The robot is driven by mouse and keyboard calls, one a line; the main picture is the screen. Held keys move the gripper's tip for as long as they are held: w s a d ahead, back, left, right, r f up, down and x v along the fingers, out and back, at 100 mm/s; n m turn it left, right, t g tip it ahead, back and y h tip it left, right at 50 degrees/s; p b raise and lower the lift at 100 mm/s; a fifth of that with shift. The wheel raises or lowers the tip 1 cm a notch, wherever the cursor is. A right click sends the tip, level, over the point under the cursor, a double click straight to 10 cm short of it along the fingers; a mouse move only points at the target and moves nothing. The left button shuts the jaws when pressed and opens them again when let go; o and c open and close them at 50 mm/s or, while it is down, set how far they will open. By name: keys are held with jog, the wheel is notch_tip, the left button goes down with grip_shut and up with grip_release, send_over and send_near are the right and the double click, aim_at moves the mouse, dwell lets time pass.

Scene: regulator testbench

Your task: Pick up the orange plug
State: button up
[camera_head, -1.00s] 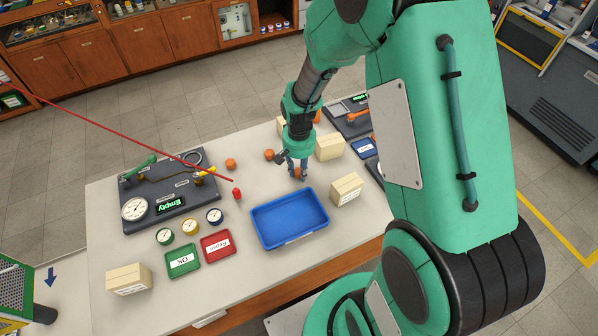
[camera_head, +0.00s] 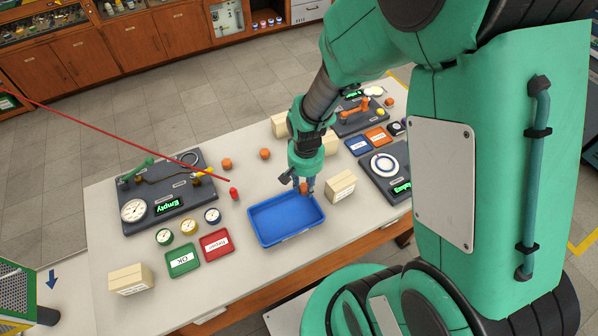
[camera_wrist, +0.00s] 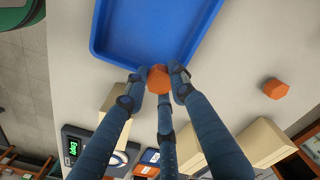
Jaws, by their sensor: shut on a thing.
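My gripper (camera_head: 304,188) is shut on an orange plug (camera_head: 304,187), just behind the rim of the blue tray. In the wrist view the orange plug (camera_wrist: 161,78) sits between the blue fingertips (camera_wrist: 160,76), next to the tray's edge. How high it is above the table is hard to tell. Two more orange plugs stand on the table, one at the left (camera_head: 227,164) and one nearer the middle (camera_head: 265,154). One loose orange plug (camera_wrist: 276,89) also shows in the wrist view.
The empty blue tray (camera_head: 287,237) lies in front of my gripper. A beige block (camera_head: 341,186) stands close at its right. A gauge board (camera_head: 165,190), a green tray (camera_head: 183,260), a red tray (camera_head: 216,244) and small gauges lie left. Another board (camera_head: 384,168) is at right.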

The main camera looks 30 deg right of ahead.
jog(key=shift+s+a+r+p, duration=0.15)
jog(key=shift+s+a, duration=0.05)
jog(key=shift+s, duration=1.2)
jog(key=shift+s+a+r+p, duration=0.1)
jog(key=shift+s+a+p, duration=0.05)
jog(key=shift+s, duration=1.2)
jog(key=shift+s, duration=0.1)
jog(key=shift+m, duration=0.3)
jog(key=s+a, duration=0.1)
jog(key=s, duration=0.3)
jog(key=s+a+p, duration=0.1)
jog(key=s+a, duration=0.1)
jog(key=s, duration=0.2)
jog(key=s+a+r+p, duration=0.1)
jog(key=s, duration=0.4)
jog(key=shift+a, duration=0.4)
jog(key=shift+s+a+f, duration=0.1)
jog(key=shift+s, duration=0.55)
jog(key=shift+w, duration=0.1)
jog(key=b, duration=0.3)
send_over(294, 215)
jog(key=shift+f, duration=0.75)
jog(key=shift+f, duration=0.15)
